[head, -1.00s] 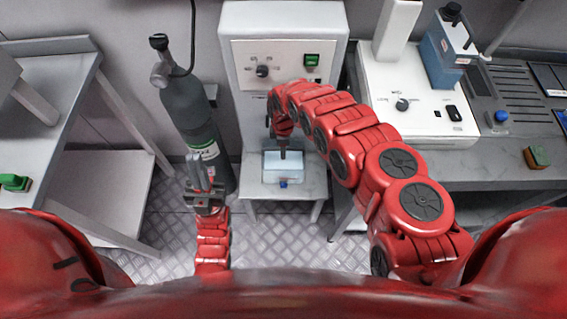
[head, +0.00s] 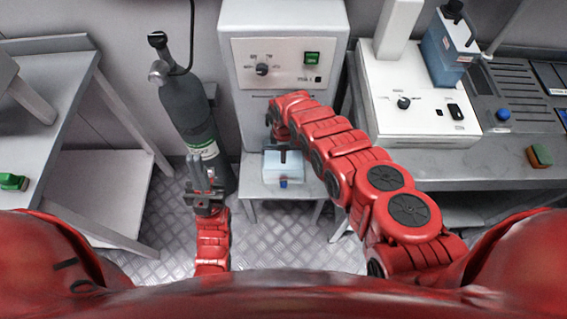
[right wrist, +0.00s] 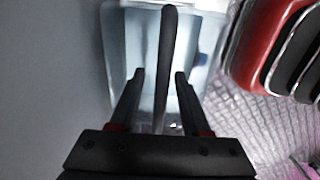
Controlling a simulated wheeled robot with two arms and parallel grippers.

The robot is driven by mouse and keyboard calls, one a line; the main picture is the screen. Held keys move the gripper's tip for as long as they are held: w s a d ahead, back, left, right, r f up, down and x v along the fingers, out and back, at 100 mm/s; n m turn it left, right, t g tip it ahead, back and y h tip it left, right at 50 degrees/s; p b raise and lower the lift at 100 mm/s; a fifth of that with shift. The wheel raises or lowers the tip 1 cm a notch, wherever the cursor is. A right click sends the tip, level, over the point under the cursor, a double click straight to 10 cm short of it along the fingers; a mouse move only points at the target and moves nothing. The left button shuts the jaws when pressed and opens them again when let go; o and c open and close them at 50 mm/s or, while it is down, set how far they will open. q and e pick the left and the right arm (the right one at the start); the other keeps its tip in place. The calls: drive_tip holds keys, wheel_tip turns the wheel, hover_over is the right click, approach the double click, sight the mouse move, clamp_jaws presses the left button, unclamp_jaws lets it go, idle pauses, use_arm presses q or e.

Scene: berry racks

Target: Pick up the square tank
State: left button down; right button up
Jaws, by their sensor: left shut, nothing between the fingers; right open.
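The square tank (head: 284,167), a pale blue-white translucent box with a small blue tap at its front, sits on the low stand below the white machine. It also shows behind my right gripper's fingers in the right wrist view (right wrist: 205,55). My right gripper (right wrist: 160,82) is open over the tank. A dark bar (right wrist: 165,45) runs between its two fingers, and I cannot tell whether they touch it. In the head view my right arm mostly hides this gripper. My left gripper (head: 207,178) is shut and empty, pointing up in front of the gas cylinder.
The white machine (head: 284,45) stands behind the tank, on the low stand (head: 260,187). The dark gas cylinder (head: 188,112) stands to its left. A bench (head: 420,160) with equipment is at right, and another table (head: 45,115) is at left. Floor shows between them.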

drive_tip(key=shift+f, duration=0.2)
drive_tip(key=shift+c, duration=0.2)
clamp_jaws()
idle(1.4)
